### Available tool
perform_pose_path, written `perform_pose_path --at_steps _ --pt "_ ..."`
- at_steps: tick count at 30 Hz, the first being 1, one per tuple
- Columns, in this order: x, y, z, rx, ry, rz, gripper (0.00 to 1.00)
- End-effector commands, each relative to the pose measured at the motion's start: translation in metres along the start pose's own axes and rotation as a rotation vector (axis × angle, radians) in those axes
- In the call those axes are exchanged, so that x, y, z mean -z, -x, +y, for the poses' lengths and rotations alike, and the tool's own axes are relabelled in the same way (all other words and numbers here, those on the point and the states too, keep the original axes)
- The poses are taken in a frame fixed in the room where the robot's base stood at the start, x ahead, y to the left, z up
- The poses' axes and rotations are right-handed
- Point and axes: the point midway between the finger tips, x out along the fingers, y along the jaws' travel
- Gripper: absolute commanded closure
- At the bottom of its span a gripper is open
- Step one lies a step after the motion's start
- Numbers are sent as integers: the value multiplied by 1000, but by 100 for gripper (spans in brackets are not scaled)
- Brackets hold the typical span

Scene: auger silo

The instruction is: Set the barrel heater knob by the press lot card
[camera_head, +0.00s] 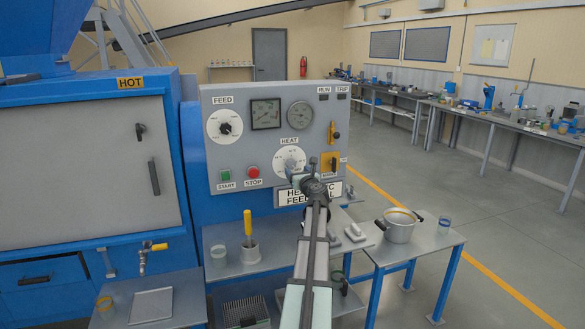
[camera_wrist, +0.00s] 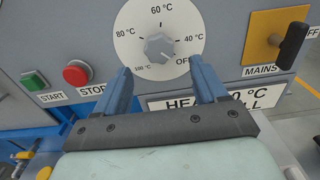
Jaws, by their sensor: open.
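The heat knob (camera_head: 291,163) sits on a white round dial on the grey control panel, under a HEAT label. In the wrist view the grey knob (camera_wrist: 160,47) is surrounded by OFF, 40, 60, 80 and 100 °C marks; its pointer seems turned toward OFF, low right. My gripper (camera_wrist: 160,78) is open, with a blue finger below each side of the dial, apart from the knob. A white card (camera_wrist: 240,98) below the dial is partly hidden by my gripper; "HEA" and "0 °C" show, but not the full number. The card also shows in the head view (camera_head: 335,189).
The panel holds a FEED knob (camera_head: 224,127), a green START button (camera_head: 225,175), a red STOP button (camera_head: 253,172) and a MAINS lever (camera_wrist: 295,45) right of the dial. A shelf below carries a yellow-handled tool (camera_head: 248,225). A pot (camera_head: 399,229) stands on the side table.

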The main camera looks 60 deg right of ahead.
Motion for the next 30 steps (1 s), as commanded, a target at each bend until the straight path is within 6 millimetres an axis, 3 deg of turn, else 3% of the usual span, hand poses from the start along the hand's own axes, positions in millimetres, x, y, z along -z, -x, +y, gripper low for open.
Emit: perform_pose_path --at_steps 3,9,22,30 --pt "0 -26 -1 -2 0 0 29" --pt "0 -55 -1 0 1 0 29" --pt "0 -64 0 0 1 0 29" --pt "0 -64 0 0 1 0 54"
